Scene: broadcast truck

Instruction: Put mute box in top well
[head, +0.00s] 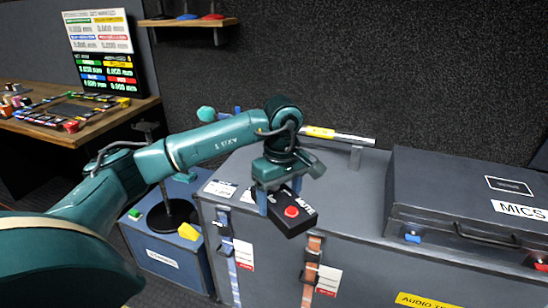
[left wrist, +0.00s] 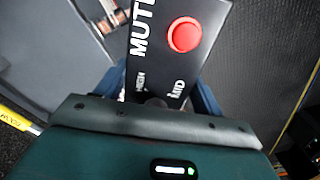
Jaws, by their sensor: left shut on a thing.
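The mute box (head: 297,219) is a black box with a round red button and white "MUTE" lettering. In the head view it hangs tilted from my left gripper (head: 282,200), above the front edge of the large grey case (head: 345,215). My left gripper is shut on it. In the left wrist view the mute box (left wrist: 165,50) sits between the blue fingers (left wrist: 160,88). I cannot make out a top well in either view. My right gripper is not in view.
A grey case marked MICS (head: 470,190) stands at the right on the large case. A yellow-and-silver rod (head: 340,135) lies behind. A blue case (head: 165,258) with a black stand is lower left. A wooden desk (head: 75,120) with a screen is far left.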

